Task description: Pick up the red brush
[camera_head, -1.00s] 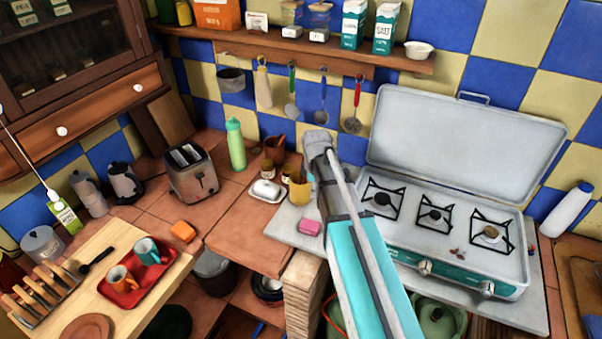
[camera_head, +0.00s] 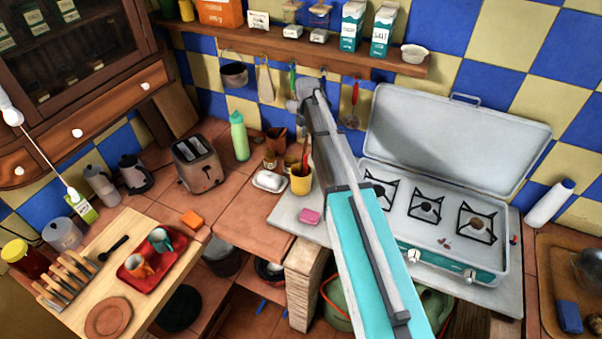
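A thin red handle (camera_head: 305,152) stands up out of a yellow cup (camera_head: 301,181) on the counter, left of my arm. It may be the red brush, but its lower end is hidden in the cup. A red-handled utensil (camera_head: 354,98) hangs under the shelf, right of my arm. The grey end of my arm, where my gripper (camera_head: 308,88) is, appears above the cup in the picture, in front of the hanging utensils. Its fingers cannot be made out, so I cannot tell whether it is open or holds anything.
A white soap dish (camera_head: 268,181), jars, a green bottle (camera_head: 239,136) and a toaster (camera_head: 198,163) stand left of the cup. A pink sponge (camera_head: 309,216) lies in front. The open gas stove (camera_head: 425,225) is at right. A wooden shelf (camera_head: 300,45) runs above.

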